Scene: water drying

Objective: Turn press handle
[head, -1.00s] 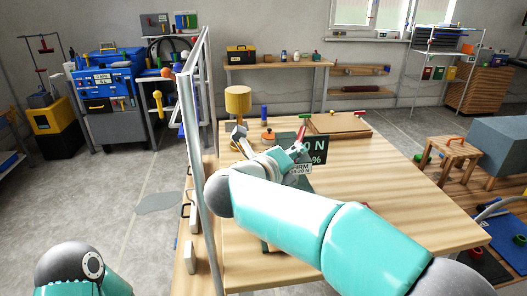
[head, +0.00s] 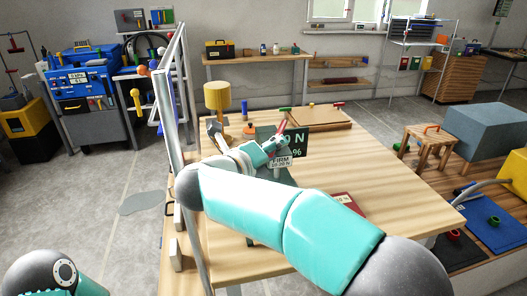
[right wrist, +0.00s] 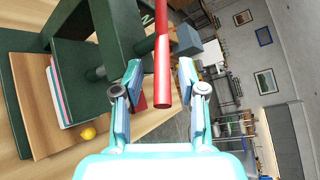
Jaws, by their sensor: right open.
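The dark green press (right wrist: 100,75) fills the left of the right wrist view. Its red handle (right wrist: 162,62) is a round bar that runs between the two fingers of my right gripper (right wrist: 160,80). The gripper is open, with a visible gap on each side of the bar. In the head view, my right gripper (head: 268,146) is at the press, close to the red handle (head: 281,129). My right arm hides much of the press there. My left gripper is out of view.
The wooden table (head: 400,170) has free room to the right of my arm. A wooden mallet (head: 217,97) and a board (head: 318,118) are at its back. A metal-framed panel (head: 172,110) stands along its left edge. A yellow ball (right wrist: 88,133) lies near the press.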

